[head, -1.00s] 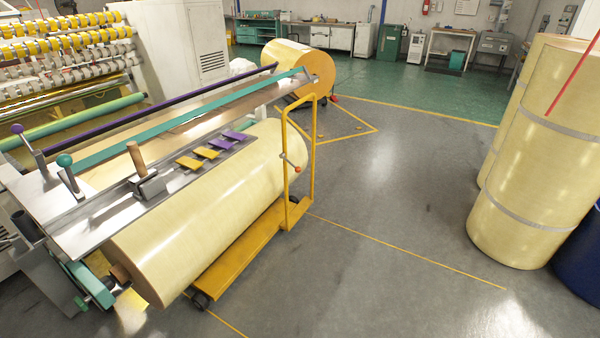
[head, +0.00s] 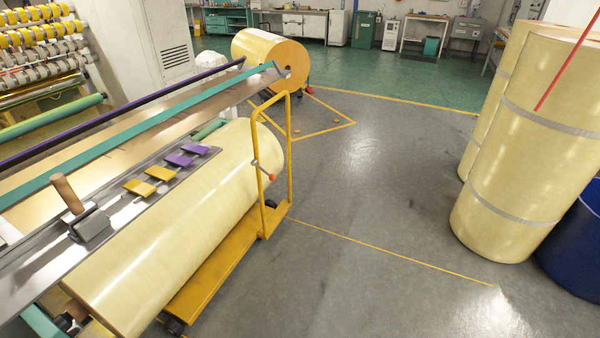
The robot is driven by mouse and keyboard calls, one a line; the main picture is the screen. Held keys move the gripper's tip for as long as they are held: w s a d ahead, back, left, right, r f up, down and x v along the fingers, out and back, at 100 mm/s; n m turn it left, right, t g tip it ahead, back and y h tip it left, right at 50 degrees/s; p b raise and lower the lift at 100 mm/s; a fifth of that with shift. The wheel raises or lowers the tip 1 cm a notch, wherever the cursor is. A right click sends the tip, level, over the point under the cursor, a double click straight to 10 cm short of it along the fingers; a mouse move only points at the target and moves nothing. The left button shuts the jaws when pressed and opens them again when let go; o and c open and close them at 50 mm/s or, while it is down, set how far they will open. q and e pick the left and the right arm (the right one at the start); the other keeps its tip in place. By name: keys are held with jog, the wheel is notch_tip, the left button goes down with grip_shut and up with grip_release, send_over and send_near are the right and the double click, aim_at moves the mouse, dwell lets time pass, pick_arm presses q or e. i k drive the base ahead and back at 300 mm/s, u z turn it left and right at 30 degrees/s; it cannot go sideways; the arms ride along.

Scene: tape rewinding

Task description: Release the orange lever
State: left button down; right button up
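A small lever with an orange-red knob (head: 272,177) sits on the near post of the yellow cart's upright handle frame (head: 289,150), about the middle of the picture. Its thin grey rod slants down to the knob. The yellow cart (head: 203,275) stands under a large cream roll (head: 180,225) beside the machine. Neither of my grippers shows in the head view, and nothing touches the lever.
The machine table with a wooden handle (head: 68,193) and yellow and purple tabs is at left. Tall cream rolls (head: 535,130) and a blue drum (head: 577,245) stand at right. Another roll (head: 262,56) lies behind the cart. The grey floor (head: 380,190) between is clear.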

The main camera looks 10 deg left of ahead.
aim_at(272, 178)
jog(key=z, duration=0.3)
jog(key=i, duration=2)
jog(key=u, duration=0.25)
